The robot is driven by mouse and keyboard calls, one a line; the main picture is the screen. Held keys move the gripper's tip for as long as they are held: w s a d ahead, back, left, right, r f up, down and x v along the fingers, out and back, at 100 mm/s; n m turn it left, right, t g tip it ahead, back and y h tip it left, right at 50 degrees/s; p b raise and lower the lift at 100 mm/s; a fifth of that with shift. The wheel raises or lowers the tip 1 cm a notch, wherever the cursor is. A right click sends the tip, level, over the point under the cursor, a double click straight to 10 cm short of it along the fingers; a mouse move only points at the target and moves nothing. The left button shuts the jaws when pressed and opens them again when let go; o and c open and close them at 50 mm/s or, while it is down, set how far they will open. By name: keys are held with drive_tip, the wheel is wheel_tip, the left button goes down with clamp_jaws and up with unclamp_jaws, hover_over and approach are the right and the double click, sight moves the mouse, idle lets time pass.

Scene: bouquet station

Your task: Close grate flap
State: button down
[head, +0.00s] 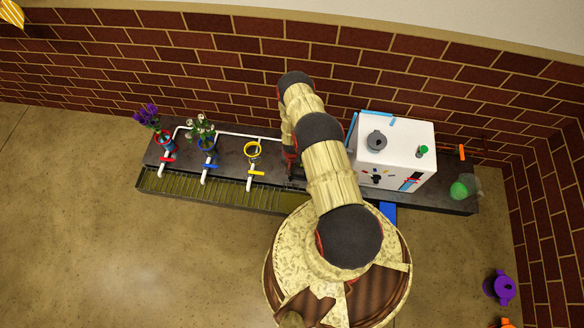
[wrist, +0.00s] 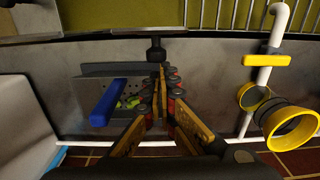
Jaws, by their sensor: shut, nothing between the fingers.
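The grate (head: 205,190) covers the left part of the olive trough along the bench's front edge. Its bars show at the upper right of the wrist view (wrist: 255,14). In the head view my arm mostly hides this spot.
A grey tray with a blue-handled tool (wrist: 108,103) lies beside my fingers. White pipes with a yellow valve (wrist: 265,60) and a yellow ring (wrist: 292,128) stand on the other side. A white box (head: 398,150) is right of my arm. Flower vases (head: 207,143) stand left.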

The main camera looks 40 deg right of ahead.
drive_tip(key=shift+s+a+r+t+h+p, duration=0.15)
drive_tip(key=shift+s+a+r+h+p, duration=0.2)
drive_tip(key=shift+s, duration=0.25)
drive_tip(key=shift+s+a+r+t+h+p, duration=0.15)
drive_tip(key=shift+s+a+r+h+p, duration=0.15)
drive_tip(key=shift+s+a, duration=0.2)
drive_tip(key=s+a+f+t+h+b, duration=0.2)
drive_tip(key=s+a+f+b, duration=0.3)
drive_tip(key=s+a+f, duration=0.3)
drive_tip(key=shift+s+a+f+b, duration=0.25)
drive_tip(key=shift+s+a+b, duration=0.15)
drive_tip(key=shift+s+a, duration=1.4)
drive_tip(key=shift+w+a, duration=0.25)
drive_tip(key=shift+w, duration=0.05)
drive_tip(key=shift+r, duration=0.1)
